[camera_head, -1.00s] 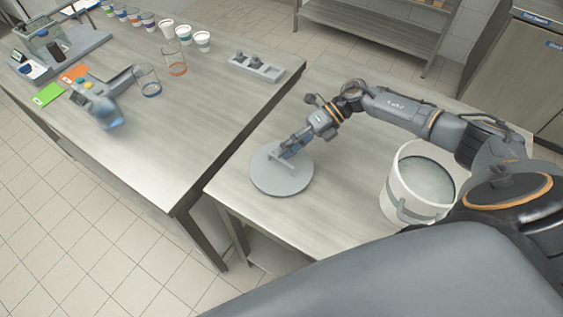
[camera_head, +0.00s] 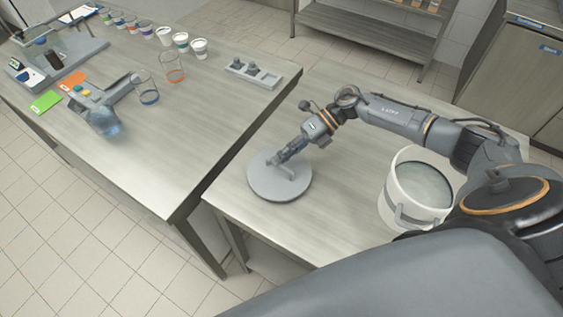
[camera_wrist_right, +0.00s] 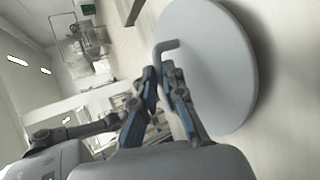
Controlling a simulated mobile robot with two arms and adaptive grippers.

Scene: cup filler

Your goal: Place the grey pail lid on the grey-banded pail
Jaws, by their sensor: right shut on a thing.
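The grey pail lid (camera_head: 264,186) is a round disc with a bar handle on top, at the left part of the near table. It also shows in the right wrist view (camera_wrist_right: 225,60). My right gripper (camera_head: 288,160) is shut on the lid's handle; its fingers are around the bar in the right wrist view (camera_wrist_right: 165,88). I cannot tell whether the lid touches the table. The white pail (camera_head: 394,196) stands open and upright to the right of the lid. A grey band shows on its front side, and my right arm passes behind it. My left gripper is out of view.
The long counter (camera_head: 165,165) at left carries several cups, two clear glasses, a green card (camera_head: 46,102), an orange card (camera_head: 73,80) and a grey holder (camera_head: 253,72). The table (camera_head: 345,190) between lid and pail is clear.

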